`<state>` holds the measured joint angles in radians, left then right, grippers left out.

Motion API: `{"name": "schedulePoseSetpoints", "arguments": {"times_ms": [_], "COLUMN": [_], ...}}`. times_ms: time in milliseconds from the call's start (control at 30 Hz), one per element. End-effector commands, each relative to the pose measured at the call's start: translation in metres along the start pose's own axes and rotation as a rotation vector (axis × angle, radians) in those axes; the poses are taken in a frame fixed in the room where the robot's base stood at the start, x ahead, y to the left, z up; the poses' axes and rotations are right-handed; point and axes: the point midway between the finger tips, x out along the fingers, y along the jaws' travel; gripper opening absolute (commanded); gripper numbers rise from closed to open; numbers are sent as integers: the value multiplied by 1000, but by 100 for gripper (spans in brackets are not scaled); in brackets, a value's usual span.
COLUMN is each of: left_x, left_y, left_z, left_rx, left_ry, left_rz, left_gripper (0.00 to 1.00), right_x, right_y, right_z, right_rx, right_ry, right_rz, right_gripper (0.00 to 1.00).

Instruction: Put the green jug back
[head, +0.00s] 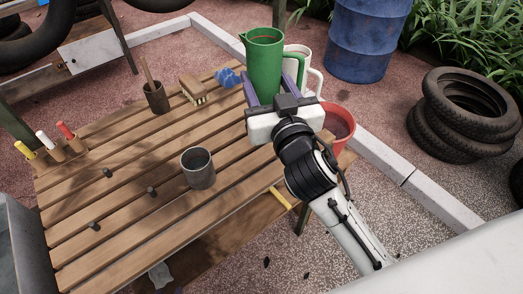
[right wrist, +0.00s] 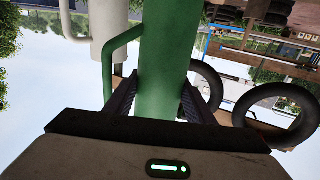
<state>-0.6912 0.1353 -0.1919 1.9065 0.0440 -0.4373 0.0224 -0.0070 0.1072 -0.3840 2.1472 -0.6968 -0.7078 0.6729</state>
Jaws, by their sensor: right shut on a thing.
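The green jug (head: 263,62) is upright at the far right end of the slatted wooden table (head: 130,178). My right gripper (head: 274,88) is shut on the jug, with its purple fingers on either side of the body. In the right wrist view the jug's green body (right wrist: 162,70) stands between the fingers, its handle to the left. The gripper hides the jug's base in the head view, so I cannot tell whether it touches the table. My left gripper is not in view.
A white jug (head: 306,68) is close behind the green one, and a red bucket (head: 338,122) is to its right. A grey metal cup (head: 198,168), a brush (head: 192,90), a blue cloth (head: 227,77) and a brown pot (head: 156,97) are on the table. Its front left has small pegs.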

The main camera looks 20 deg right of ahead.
Motion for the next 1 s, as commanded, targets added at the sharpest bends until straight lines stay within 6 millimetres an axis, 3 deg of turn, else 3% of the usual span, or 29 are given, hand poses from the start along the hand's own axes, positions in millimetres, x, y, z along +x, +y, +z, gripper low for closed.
{"name": "schedulePoseSetpoints", "arguments": {"times_ms": [167, 400, 800, 1000], "left_x": [3, 11, 19, 19], "left_y": [0, -2, -3, -3], "left_z": [2, 4, 9, 10], "left_rx": [0, 1, 2, 2], "left_ry": [2, 9, 16, 14], "left_rz": [0, -1, -2, -2], "left_gripper": [31, 31, 31, 31], "right_x": [10, 10, 10, 10], "right_y": [-3, -4, -3, -4], "right_z": [3, 46, 91, 94], "right_rx": [-2, -3, -2, 0], "right_ry": [0, -2, 0, 3], "right_rz": [1, 0, 1, 0], "right_gripper": [12, 12, 12, 12]}}
